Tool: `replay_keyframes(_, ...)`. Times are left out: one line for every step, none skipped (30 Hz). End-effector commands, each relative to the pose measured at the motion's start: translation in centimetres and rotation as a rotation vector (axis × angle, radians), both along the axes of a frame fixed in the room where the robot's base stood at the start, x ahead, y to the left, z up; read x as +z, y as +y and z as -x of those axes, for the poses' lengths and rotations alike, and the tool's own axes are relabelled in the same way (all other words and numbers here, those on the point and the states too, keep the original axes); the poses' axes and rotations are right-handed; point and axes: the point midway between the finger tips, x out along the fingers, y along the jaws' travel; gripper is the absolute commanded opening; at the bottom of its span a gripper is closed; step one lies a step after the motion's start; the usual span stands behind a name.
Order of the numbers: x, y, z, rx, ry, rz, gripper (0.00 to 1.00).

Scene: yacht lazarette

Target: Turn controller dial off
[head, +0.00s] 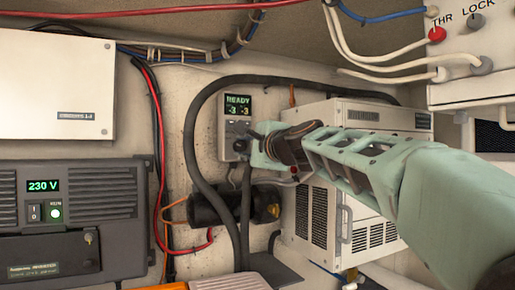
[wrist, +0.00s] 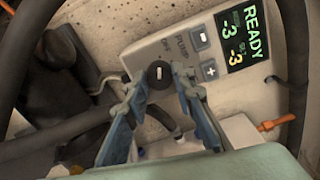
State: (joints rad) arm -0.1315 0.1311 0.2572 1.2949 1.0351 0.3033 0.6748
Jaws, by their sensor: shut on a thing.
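The grey controller (head: 236,112) hangs on the back wall in the head view, its lit display reading READY over two -3 values. It shows tilted in the wrist view (wrist: 150,55), with OFF and PUMP lettering near the dial and minus and plus buttons beside it. The round black dial (wrist: 159,70) carries a short white mark. My gripper (wrist: 156,84) has its fingertips on either side of the dial and is shut on it. In the head view my gripper (head: 254,145) reaches the controller's lower part from the right and hides some of it.
A thick black hose (head: 189,140) loops around the controller. A dark pump (head: 225,204) sits below it. A white vented unit (head: 322,212) stands right, behind my arm. An inverter (head: 70,215) showing 230 V and a white box (head: 56,82) are at left.

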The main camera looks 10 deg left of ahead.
Motion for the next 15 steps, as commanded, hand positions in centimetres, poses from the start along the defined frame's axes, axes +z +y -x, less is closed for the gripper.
replay_keyframes(0.22, 0.01, 0.05, 0.0, -0.004, 0.0, 0.0)
replay_keyframes(0.22, 0.01, 0.05, 0.0, -0.004, 0.0, 0.0)
replay_keyframes(0.23, 0.0, 0.05, -0.001, -0.004, -0.001, 0.0)
replay_keyframes(0.22, 0.01, 0.05, -0.001, -0.004, -0.001, 0.0)
replay_keyframes(0.23, 0.0, 0.05, -0.001, -0.004, -0.002, 0.0)
replay_keyframes(0.23, 0.0, 0.05, -0.001, -0.004, -0.002, 0.0)
replay_keyframes(0.23, 0.0, 0.05, -0.001, -0.004, -0.002, 0.26)
replay_keyframes(0.22, 0.0, 0.05, 0.0, -0.003, -0.001, 0.3)
replay_keyframes(0.2, 0.0, 0.05, 0.0, -0.003, -0.001, 0.34)
replay_keyframes(0.19, 0.0, 0.04, 0.0, -0.003, -0.001, 0.37)
replay_keyframes(0.17, 0.0, 0.04, 0.0, -0.002, -0.002, 0.41)
replay_keyframes(0.14, 0.0, 0.03, 0.0, -0.002, -0.001, 0.41)
replay_keyframes(0.13, 0.0, 0.04, 0.0, -0.002, -0.001, 0.41)
replay_keyframes(0.11, 0.0, 0.02, 0.0, -0.002, -0.001, 0.41)
replay_keyframes(0.1, -0.01, 0.02, 0.0, -0.002, -0.001, 0.41)
